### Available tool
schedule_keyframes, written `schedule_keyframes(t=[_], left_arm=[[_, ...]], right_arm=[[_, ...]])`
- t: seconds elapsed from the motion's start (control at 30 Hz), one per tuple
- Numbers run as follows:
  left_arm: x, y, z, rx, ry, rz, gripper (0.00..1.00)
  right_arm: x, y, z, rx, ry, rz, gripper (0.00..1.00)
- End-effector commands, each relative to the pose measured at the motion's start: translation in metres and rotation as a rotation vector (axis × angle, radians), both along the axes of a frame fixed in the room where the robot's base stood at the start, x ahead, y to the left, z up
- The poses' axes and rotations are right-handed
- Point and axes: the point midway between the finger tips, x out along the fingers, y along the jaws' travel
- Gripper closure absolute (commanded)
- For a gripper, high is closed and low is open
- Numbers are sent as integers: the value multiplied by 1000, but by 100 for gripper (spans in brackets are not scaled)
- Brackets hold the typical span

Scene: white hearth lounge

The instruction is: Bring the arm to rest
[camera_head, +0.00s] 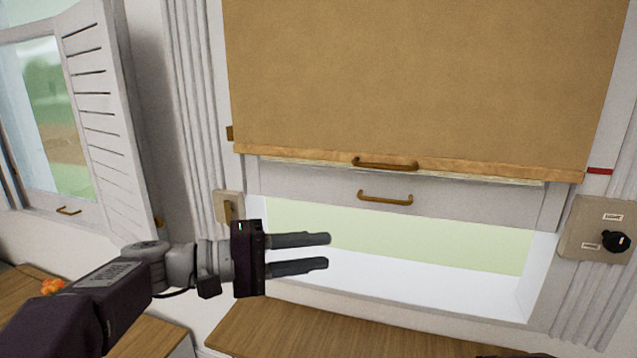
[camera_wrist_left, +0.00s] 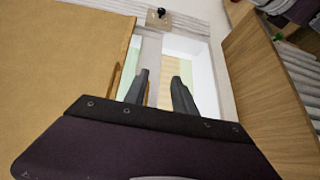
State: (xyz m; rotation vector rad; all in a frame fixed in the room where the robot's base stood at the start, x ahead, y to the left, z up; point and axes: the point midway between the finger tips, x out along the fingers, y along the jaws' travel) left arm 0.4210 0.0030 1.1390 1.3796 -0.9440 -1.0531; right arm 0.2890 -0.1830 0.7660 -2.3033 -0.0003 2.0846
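My left gripper (camera_head: 328,252) reaches in from the lower left in the head view. Its two fingers are apart with nothing between them, in front of the lower window opening. It also shows in the left wrist view (camera_wrist_left: 160,82), open and empty, with the opening beyond it. The right gripper is not clearly in view. A tan blind (camera_head: 420,80) covers the upper window, with a brass handle (camera_head: 385,164) on its bottom bar. A white sash (camera_head: 450,205) with a second brass handle (camera_head: 385,198) shows just below. The left gripper looks apart from both handles.
A panel with a black knob (camera_head: 615,241) is on the right wall. A plate with a brass lever (camera_head: 228,207) is left of the window. A louvred shutter (camera_head: 98,110) stands at the far left. A wooden surface (camera_head: 290,332) lies below the window.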

Motion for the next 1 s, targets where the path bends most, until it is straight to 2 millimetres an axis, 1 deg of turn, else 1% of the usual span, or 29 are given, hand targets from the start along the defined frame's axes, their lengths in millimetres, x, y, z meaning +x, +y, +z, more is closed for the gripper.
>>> schedule_keyframes(t=[0.03, 0.07, 0.1, 0.17, 0.2, 0.27, 0.3, 0.37, 0.4, 0.47, 0.5, 0.57, 0.6, 0.7, 0.77, 0.8, 0.83, 0.87, 0.9, 0.97, 1.0], left_arm=[[-4, -5, -19, 40, 38, -11, 68], [-7, -7, -32, 69, 63, -17, 68], [-12, -10, -50, 113, 98, -24, 68], [-21, -12, -80, 188, 150, -37, 68], [-28, -13, -103, 247, 190, -47, 68], [-43, -10, -142, 355, 252, -62, 68], [-56, -5, -172, 442, 294, -76, 68], [-78, 8, -216, 589, 348, -98, 68], [-93, 20, -244, 689, 374, -113, 68], [-113, 41, -278, 832, 395, -135, 68], [-125, 56, -297, 923, 399, -150, 68], [-140, 80, -322, 1052, 391, -173, 68], [-148, 97, -335, 1134, 376, -186, 68], [-160, 139, -361, 1324, 307, -212, 68], [-157, 159, -371, 1416, 240, -218, 68], [-147, 170, -373, 1469, 173, -200, 68], [-131, 173, -371, 1483, 132, -145, 68], [-131, 172, -348, 1476, 145, -139, 68], [-132, 171, -331, 1475, 149, -144, 68], [-132, 171, -313, 1475, 150, -145, 68], [-132, 171, -300, 1475, 150, -144, 68]], right_arm=[[0, 0, 0, 0, 0, 0, 41], [0, 0, 0, 0, 0, 0, 41], [0, 0, 0, 0, 0, 0, 41], [0, 0, 0, 0, 0, 1, 41], [0, 0, 0, 0, 0, 1, 41], [0, 0, 0, 0, 0, 0, 41], [0, 0, 0, 0, 0, 0, 41], [0, 0, 0, 0, 0, 0, 41], [0, 0, 0, 0, 0, 0, 41], [0, 0, 0, 0, 0, 0, 41], [0, 0, 0, 0, 0, 0, 41], [0, 0, 0, 0, 0, 0, 41], [0, 0, 0, 0, 0, 0, 41], [0, 0, 0, 0, 0, 0, 41], [0, 0, 0, 0, 0, 1, 41], [0, 0, 0, 0, 0, 0, 41], [0, 0, 0, 0, 0, 0, 41], [0, 0, 23, 0, 1, 0, 41], [0, 0, 40, 0, 1, 0, 41], [0, 0, 59, 0, -1, 0, 41], [0, 0, 72, 0, -1, 0, 41]])
